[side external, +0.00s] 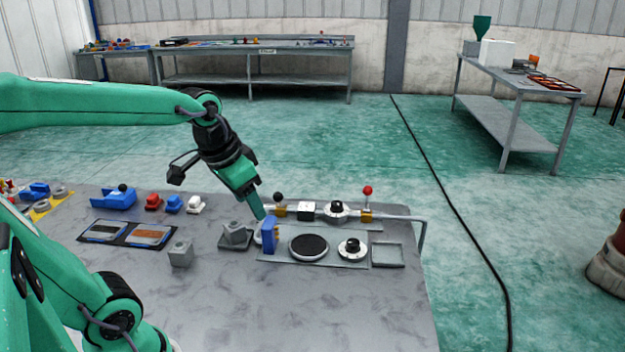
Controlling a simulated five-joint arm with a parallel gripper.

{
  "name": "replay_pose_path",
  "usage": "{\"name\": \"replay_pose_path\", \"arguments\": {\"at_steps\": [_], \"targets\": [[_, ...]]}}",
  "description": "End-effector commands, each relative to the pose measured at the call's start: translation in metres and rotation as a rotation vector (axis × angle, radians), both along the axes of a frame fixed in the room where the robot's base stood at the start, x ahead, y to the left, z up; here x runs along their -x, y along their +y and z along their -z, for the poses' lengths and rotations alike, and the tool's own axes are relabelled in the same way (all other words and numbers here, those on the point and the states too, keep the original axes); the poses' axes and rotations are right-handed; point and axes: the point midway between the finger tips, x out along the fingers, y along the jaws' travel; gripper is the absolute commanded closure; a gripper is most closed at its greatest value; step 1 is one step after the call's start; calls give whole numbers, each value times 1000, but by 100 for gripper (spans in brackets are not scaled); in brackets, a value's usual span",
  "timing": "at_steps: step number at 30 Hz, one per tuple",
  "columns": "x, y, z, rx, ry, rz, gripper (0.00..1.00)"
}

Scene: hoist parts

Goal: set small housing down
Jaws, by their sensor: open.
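My gripper (258,213) points down at the back left corner of the grey fixture plate, just above an upright blue part (269,237). It is open; its fingers are small in this view and I see nothing held between them. Two grey parts could be the small housing, and I cannot tell which is meant. One is a grey block (181,254) with a raised top, standing upright on the table. The other is a grey piece (235,233) on a dark square base, left of my gripper and apart from it.
The fixture plate (330,258) carries a black disc (309,247) and a round white flange (352,249). A shallow square tray (388,255) lies at right. A pipe with valves (336,210) runs behind. A dark two-pad tray (127,233) lies left. The table front is clear.

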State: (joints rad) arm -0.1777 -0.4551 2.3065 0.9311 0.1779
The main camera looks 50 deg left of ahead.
Motion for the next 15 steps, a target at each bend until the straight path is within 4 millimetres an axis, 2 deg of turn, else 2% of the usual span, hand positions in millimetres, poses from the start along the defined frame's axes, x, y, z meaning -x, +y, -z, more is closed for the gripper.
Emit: {"name": "replay_pose_path", "arguments": {"at_steps": [1,6,15], "targets": [[8,-10,-1,5,-24,8,46],[32,-32,-1,30,-84,12,46],[53,-49,4,60,-137,16,46]]}}
